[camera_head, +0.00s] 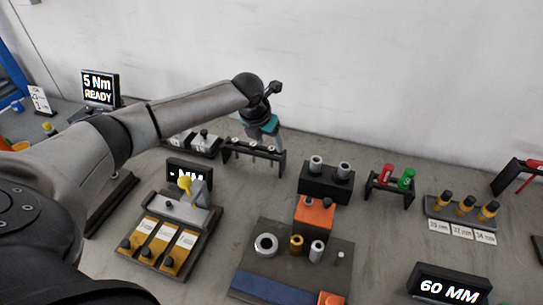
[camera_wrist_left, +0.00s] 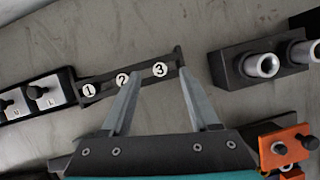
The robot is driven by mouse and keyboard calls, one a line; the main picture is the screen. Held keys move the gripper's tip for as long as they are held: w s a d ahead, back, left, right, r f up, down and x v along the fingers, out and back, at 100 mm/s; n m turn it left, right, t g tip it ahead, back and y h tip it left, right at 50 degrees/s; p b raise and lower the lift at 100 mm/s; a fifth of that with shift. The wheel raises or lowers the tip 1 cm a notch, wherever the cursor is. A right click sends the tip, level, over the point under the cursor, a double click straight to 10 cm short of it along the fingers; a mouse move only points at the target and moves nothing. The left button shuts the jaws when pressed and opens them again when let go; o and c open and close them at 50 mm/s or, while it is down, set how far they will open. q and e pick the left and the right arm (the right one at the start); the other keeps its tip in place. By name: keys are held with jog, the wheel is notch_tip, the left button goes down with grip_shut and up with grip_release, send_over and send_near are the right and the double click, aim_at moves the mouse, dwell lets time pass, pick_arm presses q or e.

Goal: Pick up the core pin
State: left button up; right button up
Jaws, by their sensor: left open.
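A dark rack (camera_head: 240,160) stands at the back, below and beside my left gripper (camera_head: 272,143). It carries three round white discs marked 1, 2 and 3, and the rack also shows in the left wrist view (camera_wrist_left: 103,88). I cannot tell for certain which thing is the core pin; the discs may be heads of pins in this rack. In the left wrist view my left gripper (camera_wrist_left: 160,72) is open and empty, with its fingertips around discs 2 and 3 in the picture. I cannot tell its height above them. My right gripper is not in view.
A black block (camera_head: 326,184) with two metal cylinders stands right of the rack. An orange block (camera_head: 314,215) and a dark plate (camera_head: 338,262) with rings are nearer. A tray with yellow slides (camera_head: 160,243) lies front left. Bare table shows between them.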

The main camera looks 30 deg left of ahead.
pick_arm(q)
jog(key=shift+x, duration=0.95)
grip_shut()
